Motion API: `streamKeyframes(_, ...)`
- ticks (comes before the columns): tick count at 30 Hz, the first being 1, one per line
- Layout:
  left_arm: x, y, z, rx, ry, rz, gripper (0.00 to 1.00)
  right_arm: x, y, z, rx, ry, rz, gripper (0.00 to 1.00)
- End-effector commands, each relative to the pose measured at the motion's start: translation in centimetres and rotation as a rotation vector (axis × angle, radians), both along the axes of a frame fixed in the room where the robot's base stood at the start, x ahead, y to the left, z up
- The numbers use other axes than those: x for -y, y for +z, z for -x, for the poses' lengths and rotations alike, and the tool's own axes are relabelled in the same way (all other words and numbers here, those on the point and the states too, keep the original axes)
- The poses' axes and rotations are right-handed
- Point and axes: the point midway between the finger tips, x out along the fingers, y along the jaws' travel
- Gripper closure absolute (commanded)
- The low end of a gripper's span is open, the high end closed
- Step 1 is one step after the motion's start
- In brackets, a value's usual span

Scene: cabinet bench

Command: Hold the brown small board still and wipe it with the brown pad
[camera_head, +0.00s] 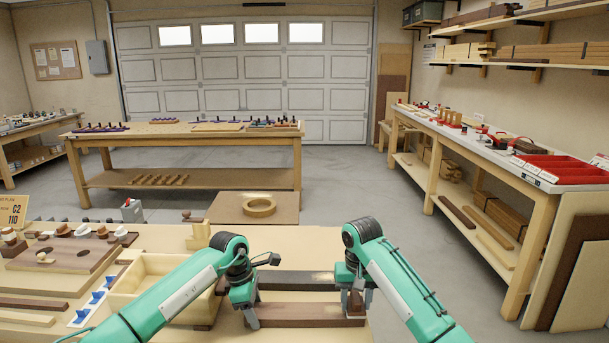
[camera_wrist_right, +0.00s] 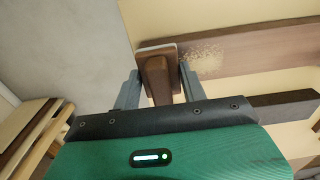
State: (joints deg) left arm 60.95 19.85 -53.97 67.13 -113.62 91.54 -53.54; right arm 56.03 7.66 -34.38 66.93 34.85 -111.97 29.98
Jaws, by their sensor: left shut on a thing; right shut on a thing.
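The brown small board (camera_head: 300,311) lies across the near bench. My left gripper (camera_head: 250,312) is shut on its left end. A pale speckled patch shows on the board in the right wrist view (camera_wrist_right: 260,50). My right gripper (camera_head: 356,300) is shut on the brown pad (camera_head: 355,306) at the board's right end. In the right wrist view the pad (camera_wrist_right: 157,75) has a brown grip and a pale-edged base, between the fingers and beside the patch. Whether its underside presses on the board is hidden.
A darker strip (camera_head: 290,281) lies just behind the board, with pale specks near its right end. A light wooden box (camera_head: 150,275) stands left of my left gripper. A panel with a wooden ring (camera_head: 259,206) is farther back. Open floor lies right of the bench.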

Motion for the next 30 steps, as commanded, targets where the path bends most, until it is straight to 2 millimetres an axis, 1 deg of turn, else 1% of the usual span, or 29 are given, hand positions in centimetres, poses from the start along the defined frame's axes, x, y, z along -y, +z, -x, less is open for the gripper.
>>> streamKeyframes(5,0.0,0.0,0.0,0.000,-0.001,0.000,0.66,-0.2,0.0,0.0,0.001,0.001,-0.001,0.86)
streamKeyframes(15,0.0,0.0,0.0,-0.001,-0.001,0.000,0.66,-2.4,-0.2,0.0,0.001,0.001,-0.002,0.86)
streamKeyframes(23,0.1,0.0,0.0,0.000,-0.002,0.000,0.66,-3.2,-0.4,0.0,0.000,0.002,-0.002,0.86)
streamKeyframes(30,0.1,0.0,0.0,0.001,-0.003,0.001,0.66,-4.8,-0.3,0.1,-0.001,0.004,-0.002,0.86)
